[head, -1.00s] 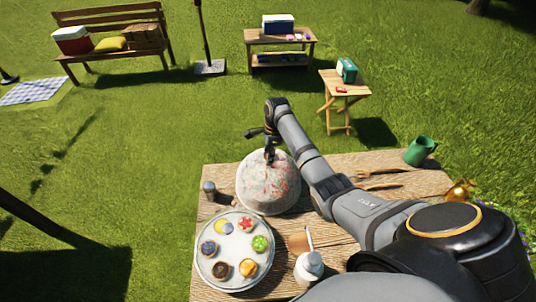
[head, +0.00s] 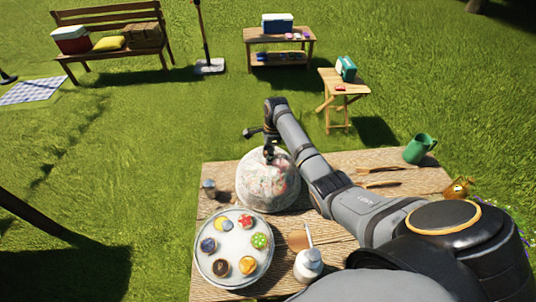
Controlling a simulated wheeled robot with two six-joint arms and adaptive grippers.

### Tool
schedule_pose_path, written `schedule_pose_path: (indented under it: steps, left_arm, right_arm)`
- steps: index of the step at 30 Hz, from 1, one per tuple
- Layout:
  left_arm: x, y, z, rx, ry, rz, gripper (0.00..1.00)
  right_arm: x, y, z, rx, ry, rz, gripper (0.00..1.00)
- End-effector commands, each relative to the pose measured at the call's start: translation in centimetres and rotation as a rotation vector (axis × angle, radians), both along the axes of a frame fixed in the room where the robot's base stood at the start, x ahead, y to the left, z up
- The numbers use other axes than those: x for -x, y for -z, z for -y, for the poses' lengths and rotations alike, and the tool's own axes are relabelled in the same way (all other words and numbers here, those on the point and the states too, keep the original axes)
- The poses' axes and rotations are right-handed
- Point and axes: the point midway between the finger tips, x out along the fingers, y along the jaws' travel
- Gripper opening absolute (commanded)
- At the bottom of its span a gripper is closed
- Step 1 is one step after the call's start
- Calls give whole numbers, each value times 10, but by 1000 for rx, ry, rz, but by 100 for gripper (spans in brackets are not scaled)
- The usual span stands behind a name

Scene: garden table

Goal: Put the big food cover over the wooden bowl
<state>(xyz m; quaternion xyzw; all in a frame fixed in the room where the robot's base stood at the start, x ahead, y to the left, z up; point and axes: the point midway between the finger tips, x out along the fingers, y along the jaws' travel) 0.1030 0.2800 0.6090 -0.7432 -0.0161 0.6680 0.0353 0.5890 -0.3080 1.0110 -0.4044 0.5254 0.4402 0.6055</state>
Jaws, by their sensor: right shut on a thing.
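The big food cover (head: 266,186) is a pale, see-through dome with reddish marks, at the far left part of the wooden table. My right gripper (head: 269,157) is at the top of the dome, shut on it. Something reddish shows faintly through the cover. The wooden bowl cannot be made out clearly; it may be under or behind the cover. Whether the cover's rim rests on the table I cannot tell. My left gripper is not in view.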

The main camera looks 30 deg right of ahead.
Motion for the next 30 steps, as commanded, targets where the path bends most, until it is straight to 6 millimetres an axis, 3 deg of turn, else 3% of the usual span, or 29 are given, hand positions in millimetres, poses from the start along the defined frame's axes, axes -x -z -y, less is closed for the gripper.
schedule_pose_path:
  steps: [1, 9, 10, 15, 30]
  left_arm:
    - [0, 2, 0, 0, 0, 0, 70]
    - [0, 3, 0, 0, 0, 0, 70]
    - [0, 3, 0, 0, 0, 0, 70]
    - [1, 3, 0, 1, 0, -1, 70]
    - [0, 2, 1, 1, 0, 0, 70]
  right_arm:
    - [10, 16, -3, -7, -1, -33, 0]
    - [10, 17, -3, -7, -2, -32, 0]
    - [10, 17, -4, -8, -2, -32, 35]
    - [10, 17, -4, -7, -2, -32, 57]
    - [8, 14, -1, -3, 1, -27, 57]
